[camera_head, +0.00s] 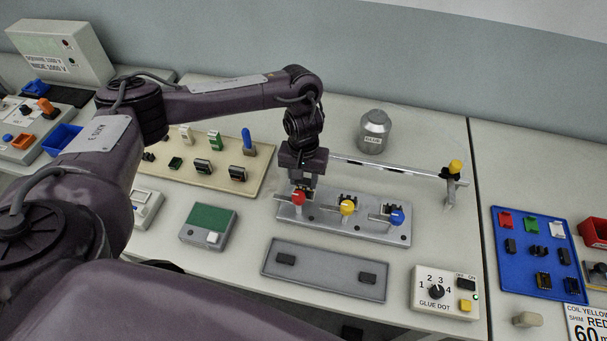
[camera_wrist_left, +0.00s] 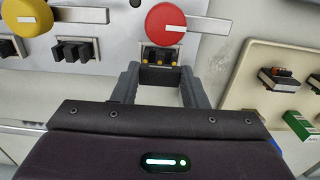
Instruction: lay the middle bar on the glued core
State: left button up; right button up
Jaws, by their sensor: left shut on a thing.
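My left gripper (camera_head: 300,184) points down at the red-knob end of the grey clamp fixture (camera_head: 320,226). In the left wrist view the left gripper (camera_wrist_left: 160,84) is shut on a small dark bar (camera_wrist_left: 158,74). A black core (camera_wrist_left: 162,55) with yellow dots on its prongs sits beside the red knob (camera_wrist_left: 178,24), right by the held bar. I cannot tell whether bar and core touch. In the head view the gripper hides this core and the bar. The right gripper is not in view.
A grey tray (camera_head: 325,273) in front holds two black bars, left (camera_head: 285,259) and right (camera_head: 367,278), with its middle empty. Yellow (camera_head: 347,207) and blue (camera_head: 397,216) knobs stand on the fixture.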

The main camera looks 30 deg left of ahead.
pick_arm(q)
jog(key=shift+f, duration=1.15)
jog(key=o, duration=1.1)
jog(key=shift+r+b, duration=0.35)
notch_tip(320, 180, up, 7)
jog(key=shift+r+p, duration=0.1)
jog(key=shift+p, duration=0.5)
